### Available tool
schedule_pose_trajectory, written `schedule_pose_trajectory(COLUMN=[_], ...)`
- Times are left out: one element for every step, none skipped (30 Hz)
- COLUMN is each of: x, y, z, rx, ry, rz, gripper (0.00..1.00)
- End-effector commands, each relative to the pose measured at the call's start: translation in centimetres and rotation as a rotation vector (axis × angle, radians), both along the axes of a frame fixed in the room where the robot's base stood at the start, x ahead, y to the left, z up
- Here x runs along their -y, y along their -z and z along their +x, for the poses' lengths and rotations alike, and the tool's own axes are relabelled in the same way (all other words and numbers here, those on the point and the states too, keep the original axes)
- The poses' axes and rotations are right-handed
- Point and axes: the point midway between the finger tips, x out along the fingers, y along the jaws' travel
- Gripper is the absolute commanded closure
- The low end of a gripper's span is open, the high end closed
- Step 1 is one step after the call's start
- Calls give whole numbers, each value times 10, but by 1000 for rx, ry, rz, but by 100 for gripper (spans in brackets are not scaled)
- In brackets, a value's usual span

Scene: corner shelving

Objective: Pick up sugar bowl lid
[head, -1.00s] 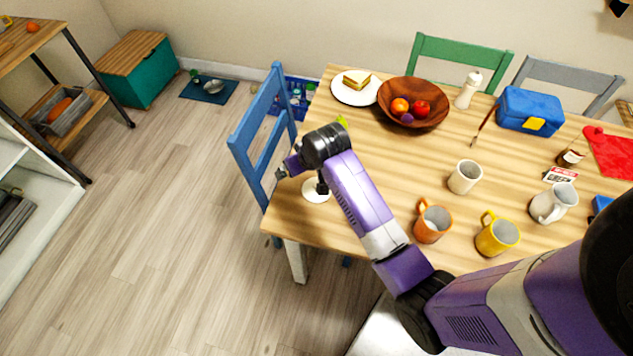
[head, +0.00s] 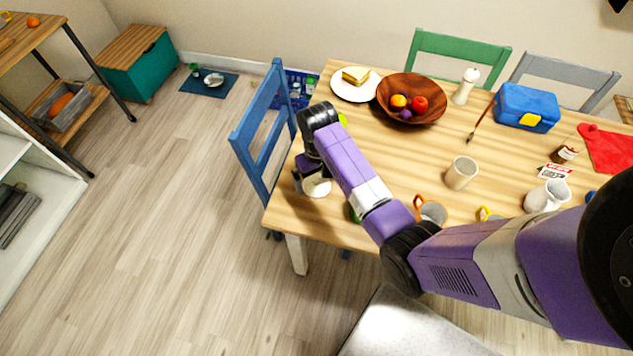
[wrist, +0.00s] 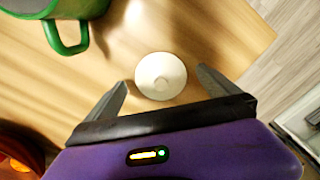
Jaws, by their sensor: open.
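A small round white lid (wrist: 161,75) with a knob in its middle lies on the wooden table in the wrist view. In the head view it is a white disc (head: 317,188) near the table's left front corner, partly covered by my gripper. My gripper (wrist: 161,79) is open, and its two dark fingertips lie on either side of the lid in the wrist view. In the head view my gripper (head: 308,182) points down close over the lid. I cannot tell whether the fingers touch it. The sugar bowl cannot be made out.
A green mug (wrist: 62,12) stands near the lid. Several mugs, including a cream one (head: 461,173), stand to the right. A wooden fruit bowl (head: 411,97) and a plate with a sandwich (head: 355,84) are farther back. A blue chair (head: 265,130) stands at the table's left edge.

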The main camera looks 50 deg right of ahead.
Motion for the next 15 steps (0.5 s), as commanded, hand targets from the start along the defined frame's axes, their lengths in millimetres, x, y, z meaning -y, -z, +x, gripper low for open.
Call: schedule_pose_trajectory(x=[1,1,1,1,1,1,1,1,1,1,1,1,1,1,1], y=[6,9,11,13,14,15,15,15,15,15,15,15,15,15,15], z=[0,0,0,0,0,0,0,0,0,0,0,0,0,0,0], rx=[-2,-1,1,1,1,1,1,2,2,2,2,2,2,2,2], ry=[1,2,2,2,2,2,1,1,1,1,1,1,1,1,1], rz=[1,0,0,0,0,0,0,-1,-1,-1,-1,-1,-1,-1,-1], gripper=[0,0,0,0,0,0,0,0,0,0,0,4,10,16,24])
